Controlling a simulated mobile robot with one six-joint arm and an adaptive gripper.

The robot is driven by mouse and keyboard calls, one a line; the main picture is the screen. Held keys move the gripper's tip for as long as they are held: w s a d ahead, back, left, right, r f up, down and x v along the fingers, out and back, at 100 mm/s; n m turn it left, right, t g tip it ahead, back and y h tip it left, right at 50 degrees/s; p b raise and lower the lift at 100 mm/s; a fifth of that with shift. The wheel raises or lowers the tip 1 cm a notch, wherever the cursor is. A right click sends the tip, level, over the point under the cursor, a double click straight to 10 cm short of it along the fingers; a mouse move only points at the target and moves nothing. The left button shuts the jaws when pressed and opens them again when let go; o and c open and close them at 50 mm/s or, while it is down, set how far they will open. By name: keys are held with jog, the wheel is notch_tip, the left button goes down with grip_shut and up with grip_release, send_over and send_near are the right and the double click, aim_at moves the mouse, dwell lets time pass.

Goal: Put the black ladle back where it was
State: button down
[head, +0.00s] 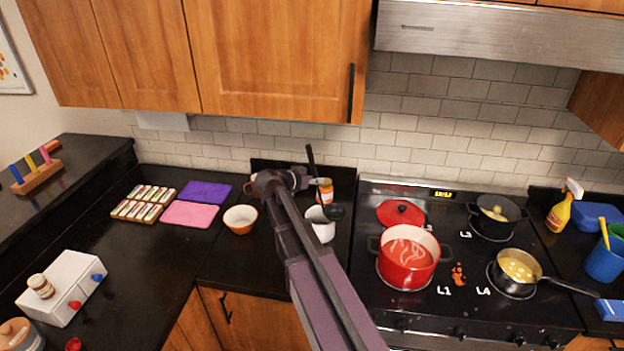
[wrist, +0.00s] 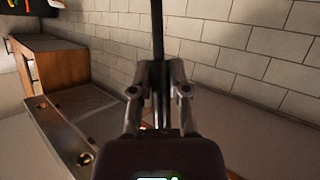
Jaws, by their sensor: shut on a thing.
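My gripper (head: 306,181) is shut on the handle of the black ladle (head: 311,158), left of the stove. In the wrist view the black handle (wrist: 157,28) stands upright between the two fingers (wrist: 157,78). In the head view the ladle's dark bowl (head: 334,212) shows at the rim of a white container (head: 323,231). I cannot tell whether it is in, over or in front of that container. My arm hides part of the ladle and the container's left side.
An orange-labelled bottle (head: 325,193) stands close behind the ladle. An orange-and-white bowl (head: 240,219) is to the left, near pink (head: 190,214) and purple (head: 206,192) mats. The stove at right holds a red pot (head: 408,258), a red lid (head: 400,213) and two dark pans. Cabinets hang above.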

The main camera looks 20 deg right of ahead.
jog(key=w+d, duration=0.2)
jog(key=w, duration=0.5)
jog(key=shift+w+f+b, duration=0.15)
jog(key=shift+f+b, duration=0.15)
jog(key=shift+f, duration=0.05)
jog(key=shift+d, duration=0.1)
